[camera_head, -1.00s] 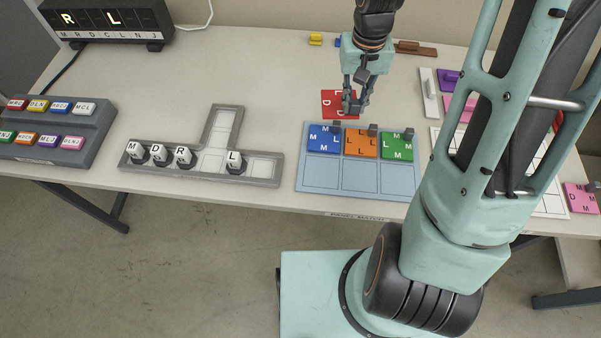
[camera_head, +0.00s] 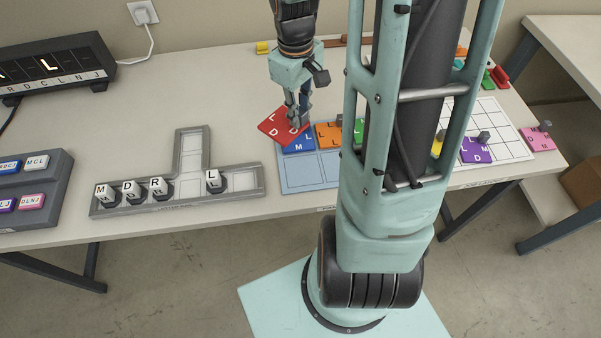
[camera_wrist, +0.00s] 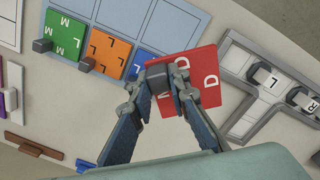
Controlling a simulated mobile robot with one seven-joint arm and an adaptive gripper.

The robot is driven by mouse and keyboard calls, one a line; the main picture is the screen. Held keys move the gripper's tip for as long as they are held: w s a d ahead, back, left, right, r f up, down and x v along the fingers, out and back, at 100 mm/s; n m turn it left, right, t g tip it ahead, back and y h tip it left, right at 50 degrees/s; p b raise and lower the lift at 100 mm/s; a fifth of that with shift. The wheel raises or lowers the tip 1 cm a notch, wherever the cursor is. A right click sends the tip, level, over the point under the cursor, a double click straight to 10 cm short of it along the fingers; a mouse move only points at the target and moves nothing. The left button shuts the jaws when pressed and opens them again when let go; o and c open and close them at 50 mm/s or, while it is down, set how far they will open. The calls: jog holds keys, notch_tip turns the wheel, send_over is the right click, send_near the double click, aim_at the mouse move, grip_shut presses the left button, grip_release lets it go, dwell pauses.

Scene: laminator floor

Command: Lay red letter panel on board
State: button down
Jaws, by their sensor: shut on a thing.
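My gripper (camera_head: 295,121) is shut on the red letter panel (camera_head: 272,124), which it holds turned at an angle near the back left corner of the light blue board (camera_head: 300,171). The panel seems raised, its near corner overlapping the blue letter panel (camera_head: 301,144) in view. Orange (camera_head: 325,133) and green letter panels continue the board's back row; its front cells look bare. In the wrist view, the red panel (camera_wrist: 208,72) shows between and beyond my fingertips (camera_wrist: 166,78), with the letter D visible. My fingers hide part of it and part of the blue panel.
A grey tray (camera_head: 191,152) with several letter blocks lies left of the board. A white gridded board (camera_head: 508,138) with purple (camera_head: 477,151) and yellow panels lies to the right, partly behind my arm. A lit letter display (camera_head: 50,72) stands at the back left.

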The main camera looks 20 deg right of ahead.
jog(key=s+d+n+b, duration=0.5)
jog(key=s+d+n, duration=0.5)
jog(key=s, duration=0.4)
jog(key=w+a+f, duration=0.2)
jog(key=w+f, duration=0.1)
jog(key=w+a+f+b, duration=0.1)
jog(key=w+a+f, duration=0.1)
jog(key=w+f, duration=0.1)
jog(key=w+a+f, duration=0.3)
jog(key=w+f, duration=0.1)
jog(key=w, duration=0.1)
jog(key=shift+w+a+b, duration=0.1)
jog(key=shift+w+b, duration=0.05)
jog(key=shift+b, duration=0.2)
jog(key=shift+w+a+f, duration=0.2)
jog(key=shift+w+f, duration=0.05)
jog(key=shift+f, duration=0.1)
jog(key=shift+w+f+b, duration=0.1)
jog(key=shift+f+b, duration=0.3)
jog(key=shift+f, duration=1.2)
jog(key=shift+f, duration=0.15)
jog(key=c, duration=1.8)
grip_release()
jog(key=shift+c, duration=0.2)
